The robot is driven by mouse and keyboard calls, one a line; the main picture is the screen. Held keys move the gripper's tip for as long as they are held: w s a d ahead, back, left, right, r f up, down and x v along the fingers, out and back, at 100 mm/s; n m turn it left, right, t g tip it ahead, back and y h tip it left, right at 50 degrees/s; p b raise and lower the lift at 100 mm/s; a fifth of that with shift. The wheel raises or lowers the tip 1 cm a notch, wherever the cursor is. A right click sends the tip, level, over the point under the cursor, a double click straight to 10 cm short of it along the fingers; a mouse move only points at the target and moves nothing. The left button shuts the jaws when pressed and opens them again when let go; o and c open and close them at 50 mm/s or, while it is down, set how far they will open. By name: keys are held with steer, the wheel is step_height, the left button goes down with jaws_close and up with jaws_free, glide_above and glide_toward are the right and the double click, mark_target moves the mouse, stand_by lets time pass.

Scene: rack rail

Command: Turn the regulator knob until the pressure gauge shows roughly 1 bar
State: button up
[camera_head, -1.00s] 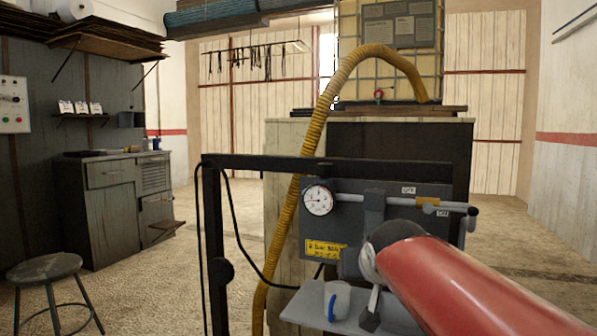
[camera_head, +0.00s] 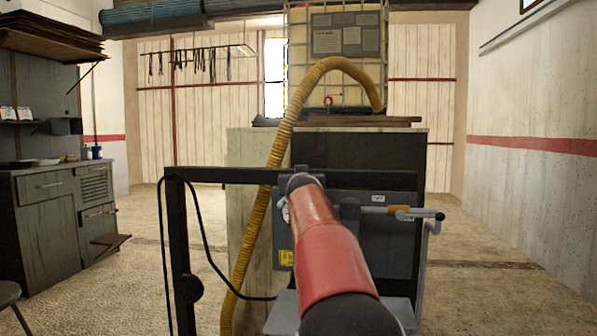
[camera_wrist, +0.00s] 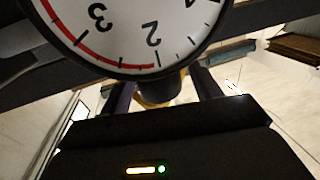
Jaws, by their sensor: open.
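The pressure gauge (camera_wrist: 135,22) fills the top of the wrist view, close to my gripper and upside down. Its white dial shows the numerals 3 and 2 and a red arc; I cannot make out the needle. In the head view my red arm hides the gauge. My gripper (camera_wrist: 164,92) is open, its two dark fingers apart below the gauge rim. A dark rounded part (camera_wrist: 162,86) shows between them, perhaps the regulator knob; I cannot tell whether the fingers touch it. The grey panel (camera_head: 382,255) stands behind my arm in the head view.
A dark frame (camera_head: 178,230) with a hanging cable stands left of the panel. A yellow hose (camera_head: 262,200) runs down behind it. A yellow-and-grey pipe with a valve handle (camera_head: 432,224) sticks out right. A workbench (camera_head: 55,215) stands left; the floor right is clear.

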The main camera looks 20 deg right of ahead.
steer(key=shift+x, duration=0.9)
steer(key=shift+c, duration=0.4)
steer(key=c, duration=0.9)
steer(key=shift+f, duration=0.1)
steer(key=shift+a+f+h+b, duration=0.1)
steer(key=shift+h+b, duration=0.2)
steer(key=shift+b, duration=0.3)
